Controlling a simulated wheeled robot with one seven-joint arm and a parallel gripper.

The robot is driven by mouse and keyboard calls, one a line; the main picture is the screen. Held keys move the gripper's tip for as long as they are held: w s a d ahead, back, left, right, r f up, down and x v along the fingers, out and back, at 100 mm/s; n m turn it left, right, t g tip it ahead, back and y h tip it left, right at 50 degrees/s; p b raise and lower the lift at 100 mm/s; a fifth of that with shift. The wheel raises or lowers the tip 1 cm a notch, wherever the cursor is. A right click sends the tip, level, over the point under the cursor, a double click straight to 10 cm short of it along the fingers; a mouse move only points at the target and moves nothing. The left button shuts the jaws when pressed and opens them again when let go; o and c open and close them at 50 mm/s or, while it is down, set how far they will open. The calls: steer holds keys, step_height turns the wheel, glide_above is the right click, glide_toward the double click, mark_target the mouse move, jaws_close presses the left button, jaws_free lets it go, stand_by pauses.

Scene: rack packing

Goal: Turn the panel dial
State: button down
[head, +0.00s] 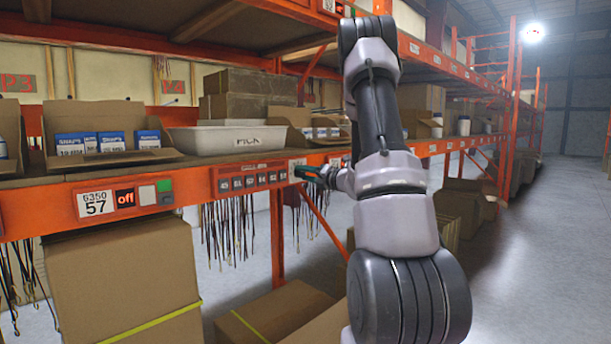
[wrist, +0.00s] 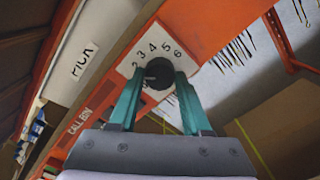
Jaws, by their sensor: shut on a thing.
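The panel dial (wrist: 158,73) is a dark round knob on a white plate (wrist: 181,36) with numbers around it, of which 2 to 6 can be read in the wrist view. The plate is fixed to the orange shelf beam. My gripper (wrist: 160,84) has its two teal fingers on either side of the knob and is shut on it. In the head view my gripper (head: 312,174) reaches the beam from the right, and the knob is hidden there behind the fingers. The knob's pointer seems to face the low numbers, but I cannot tell which one.
A red panel with numbered buttons (head: 250,181) is left of the dial on the beam. A white PICK bin (head: 215,140) and open cartons stand on the shelf above. Dark straps (head: 229,225) hang below. Cardboard boxes (head: 120,270) stand underneath. The aisle floor at right is clear.

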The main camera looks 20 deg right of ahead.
steer(key=m, duration=1.3)
steer(key=shift+f, duration=0.1)
steer(key=shift+m, duration=0.3)
stand_by(0.3)
steer(key=shift+c, duration=1.8)
jaws_free()
steer(key=v, duration=1.1)
